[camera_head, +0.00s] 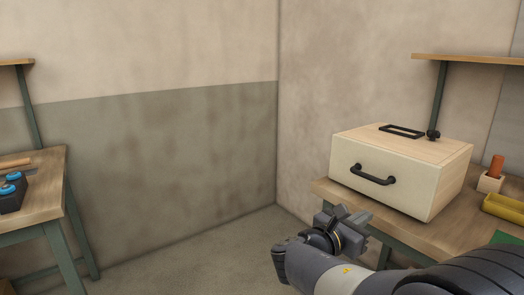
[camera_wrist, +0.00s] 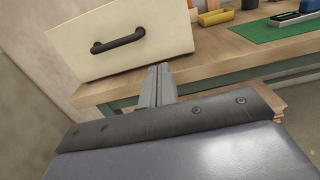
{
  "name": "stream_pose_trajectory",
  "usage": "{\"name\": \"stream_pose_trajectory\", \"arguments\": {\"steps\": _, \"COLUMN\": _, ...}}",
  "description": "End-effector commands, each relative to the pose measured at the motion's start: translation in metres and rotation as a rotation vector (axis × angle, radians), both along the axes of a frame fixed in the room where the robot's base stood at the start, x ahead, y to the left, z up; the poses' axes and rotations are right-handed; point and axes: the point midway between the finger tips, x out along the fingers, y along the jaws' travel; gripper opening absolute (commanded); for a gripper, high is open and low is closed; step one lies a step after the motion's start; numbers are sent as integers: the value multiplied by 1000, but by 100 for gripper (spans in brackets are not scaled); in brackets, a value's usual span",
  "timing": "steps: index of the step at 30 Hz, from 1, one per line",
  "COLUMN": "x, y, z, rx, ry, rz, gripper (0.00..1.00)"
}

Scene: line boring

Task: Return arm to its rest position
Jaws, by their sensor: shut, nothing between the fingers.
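My gripper (camera_head: 346,217) is at the end of my arm in the lower right of the head view, in front of the right workbench's edge. Its fingers are shut with nothing between them; the closed fingers also show in the wrist view (camera_wrist: 158,84). The gripper is apart from the wooden box (camera_head: 390,170), which sits on the right bench with a black handle (camera_head: 374,175) on its pale front. The box also shows at the upper left of the wrist view (camera_wrist: 120,40).
The right bench (camera_head: 426,236) also holds a yellow bin (camera_head: 503,207) and a small block with an orange-handled item (camera_head: 494,174). A left bench (camera_head: 40,190) carries a dark holder with blue-topped items (camera_head: 12,190). Open floor (camera_head: 200,250) lies between the benches.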

Motion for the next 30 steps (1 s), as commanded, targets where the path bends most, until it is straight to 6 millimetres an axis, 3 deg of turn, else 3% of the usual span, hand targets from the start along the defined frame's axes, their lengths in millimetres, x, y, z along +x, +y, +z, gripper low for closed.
{"name": "stream_pose_trajectory", "arguments": {"steps": 21, "x": -64, "y": 90, "z": 1, "rx": 0, "ry": 0, "rz": 5, "gripper": 0}}
{"name": "stream_pose_trajectory", "arguments": {"steps": 24, "x": -70, "y": 97, "z": 1, "rx": 1, "ry": -1, "rz": 3, "gripper": 0}}
{"name": "stream_pose_trajectory", "arguments": {"steps": 30, "x": -75, "y": 85, "z": 4, "rx": 53, "ry": 0, "rz": -24, "gripper": 0}}
